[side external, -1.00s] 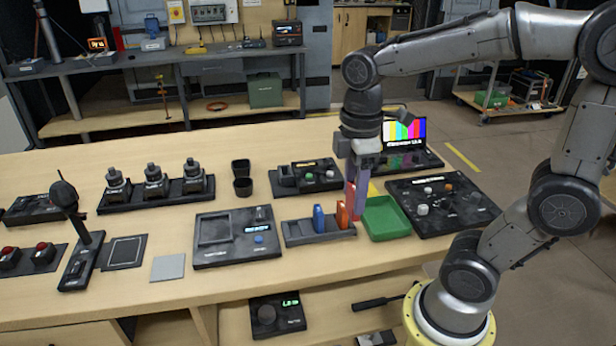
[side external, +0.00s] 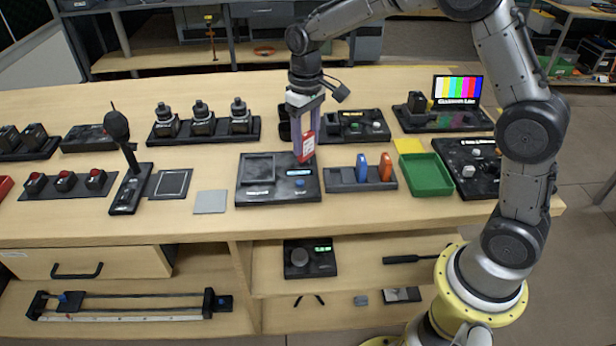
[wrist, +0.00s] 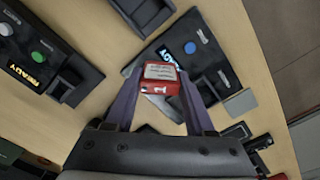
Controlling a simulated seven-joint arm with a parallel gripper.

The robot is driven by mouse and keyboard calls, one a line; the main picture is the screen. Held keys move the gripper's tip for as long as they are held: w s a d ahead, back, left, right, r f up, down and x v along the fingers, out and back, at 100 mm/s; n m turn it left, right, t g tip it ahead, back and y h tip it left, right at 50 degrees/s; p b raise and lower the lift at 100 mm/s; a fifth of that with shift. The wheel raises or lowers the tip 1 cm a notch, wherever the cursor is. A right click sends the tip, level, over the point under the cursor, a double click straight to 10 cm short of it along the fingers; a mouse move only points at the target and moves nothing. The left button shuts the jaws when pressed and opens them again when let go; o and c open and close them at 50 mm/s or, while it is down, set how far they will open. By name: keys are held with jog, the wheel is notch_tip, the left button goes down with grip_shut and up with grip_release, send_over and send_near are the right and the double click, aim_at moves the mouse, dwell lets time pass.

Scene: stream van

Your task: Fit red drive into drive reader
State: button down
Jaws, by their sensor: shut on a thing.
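My gripper (side external: 305,135) is shut on the red drive (side external: 307,148), which has a pale label and hangs nearly upright between the fingers. The drive also shows in the wrist view (wrist: 161,78), between the two purple-grey fingers. The drive reader (side external: 270,194) is the black unit with a lit display and a blue button. I cannot tell whether drive and reader touch. The reader also shows in the wrist view (wrist: 205,62), behind the drive.
A drive rack (side external: 347,187) with a blue drive (side external: 361,168) and an orange drive (side external: 385,167) stands right of the reader. A green tray (side external: 428,175) is farther right. A grey square (side external: 211,202) lies left. A dark cup and a control panel (side external: 352,125) stand behind.

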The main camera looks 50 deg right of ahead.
jog(key=shift+w+r+m, duration=0.25)
jog(key=shift+w+m, duration=0.5)
jog(key=shift+m, duration=0.05)
jog(key=shift+s, duration=0.1)
jog(key=s+r+n, duration=0.2)
jog(key=s+n, duration=0.1)
jog(key=s, duration=0.4)
jog(key=s+d+r+n, duration=0.1)
jog(key=s+r+n, duration=0.2)
jog(key=s, duration=0.5)
jog(key=s+r+n, duration=0.2)
jog(key=s+n, duration=0.2)
jog(key=s, duration=0.3)
jog(key=shift+s+d+r+n, duration=0.15)
jog(key=shift+d+r+n, duration=0.1)
jog(key=shift+r+n, duration=0.1)
